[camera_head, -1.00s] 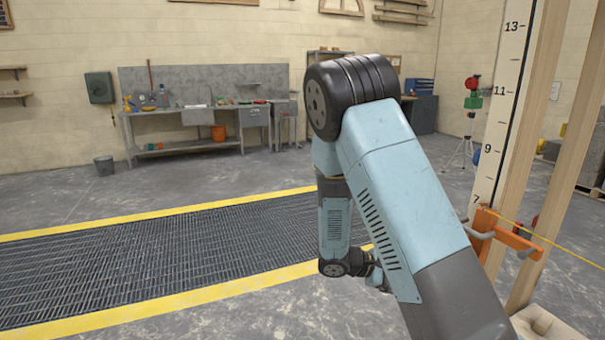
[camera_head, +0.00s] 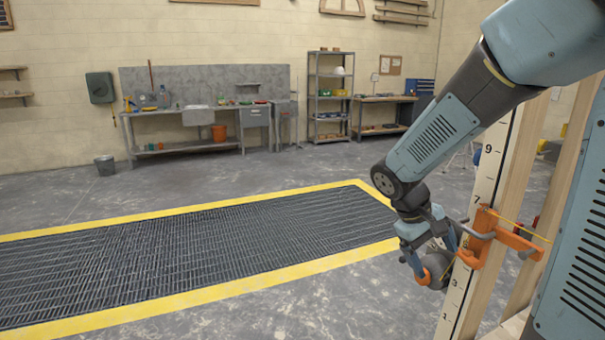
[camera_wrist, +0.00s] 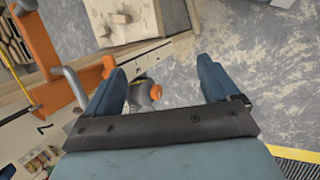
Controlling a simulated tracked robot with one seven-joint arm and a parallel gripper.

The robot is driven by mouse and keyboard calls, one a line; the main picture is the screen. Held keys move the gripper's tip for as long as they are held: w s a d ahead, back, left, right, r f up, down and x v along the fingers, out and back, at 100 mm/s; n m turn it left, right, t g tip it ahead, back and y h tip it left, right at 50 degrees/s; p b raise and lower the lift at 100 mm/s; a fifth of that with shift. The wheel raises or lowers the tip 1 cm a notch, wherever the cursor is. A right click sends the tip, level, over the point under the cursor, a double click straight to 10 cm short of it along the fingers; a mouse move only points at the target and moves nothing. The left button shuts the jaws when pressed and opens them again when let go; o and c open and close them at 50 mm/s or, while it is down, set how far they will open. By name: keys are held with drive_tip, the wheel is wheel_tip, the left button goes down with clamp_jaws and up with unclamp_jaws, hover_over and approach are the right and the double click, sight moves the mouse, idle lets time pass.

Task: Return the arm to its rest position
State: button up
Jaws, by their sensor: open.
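My gripper (camera_head: 431,258) is at the lower right of the head view, hanging low in front of the numbered board. In the wrist view my gripper (camera_wrist: 162,70) has its two blue fingers well apart. A grey, rounded thing with an orange part (camera_head: 438,272) shows just beyond the fingers in the head view. In the wrist view the grey and orange thing (camera_wrist: 143,92) lies between the finger lines, nearer the left finger. I cannot tell whether it touches that finger. My arm reaches in from the upper right and bends down.
An orange clamp (camera_head: 497,237) with a grey hook sits on the numbered board (camera_head: 487,165), close right of my gripper. It shows large in the wrist view (camera_wrist: 55,62). A yellow-edged floor grate (camera_head: 190,255) lies left. Open floor surrounds it. Shelves (camera_head: 330,97) and benches stand far back.

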drive_tip(key=s+a+r+m+t+y, duration=0.3)
drive_tip(key=s+a+r+t+y, duration=0.1)
drive_tip(key=s+r, duration=0.7)
drive_tip(key=shift+s+a+r+m+t+y, duration=0.15)
drive_tip(key=shift+s+r+m+t+y, duration=0.25)
drive_tip(key=shift+r+t+y, duration=0.6)
drive_tip(key=shift+f, duration=0.15)
